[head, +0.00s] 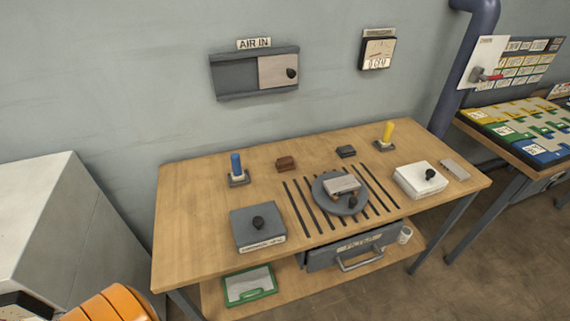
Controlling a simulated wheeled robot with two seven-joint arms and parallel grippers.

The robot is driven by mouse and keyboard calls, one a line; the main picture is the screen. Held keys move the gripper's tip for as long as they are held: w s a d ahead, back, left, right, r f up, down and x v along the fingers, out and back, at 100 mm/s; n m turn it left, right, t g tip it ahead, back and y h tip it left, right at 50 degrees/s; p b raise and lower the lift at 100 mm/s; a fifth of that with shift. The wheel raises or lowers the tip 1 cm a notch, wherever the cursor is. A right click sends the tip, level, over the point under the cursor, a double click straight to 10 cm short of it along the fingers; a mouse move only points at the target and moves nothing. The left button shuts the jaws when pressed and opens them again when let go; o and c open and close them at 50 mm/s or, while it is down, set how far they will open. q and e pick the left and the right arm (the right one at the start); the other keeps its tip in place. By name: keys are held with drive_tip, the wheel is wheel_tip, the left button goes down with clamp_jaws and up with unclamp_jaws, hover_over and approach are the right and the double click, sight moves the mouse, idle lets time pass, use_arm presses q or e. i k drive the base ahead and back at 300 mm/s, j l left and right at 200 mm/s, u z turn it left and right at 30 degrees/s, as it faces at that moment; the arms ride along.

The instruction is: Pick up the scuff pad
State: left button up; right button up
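A small reddish-brown block (286,163), which looks like the scuff pad, lies on the wooden workbench (190,215) toward the back, right of a blue upright piece (236,165) on a dark base. A small dark grey block (346,151) lies farther right, near a yellow upright piece (387,133). No label shows on either block. Nothing touches the brown block, and its top is uncovered. Neither of my grippers is in view.
A grey box with a black knob (257,228) stands front left. A round grey plate (326,201) carrying a metal block sits over dark slots. A white box (416,182) stands right. Bare bench surrounds the brown block. A wall panel (235,77) hangs behind.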

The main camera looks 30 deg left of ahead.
sight(286, 163)
drive_tip(key=i+l+u, duration=0.2)
drive_tip(key=i+u, duration=0.15)
drive_tip(key=i+l+u, duration=0.35)
drive_tip(key=k+j, duration=0.05)
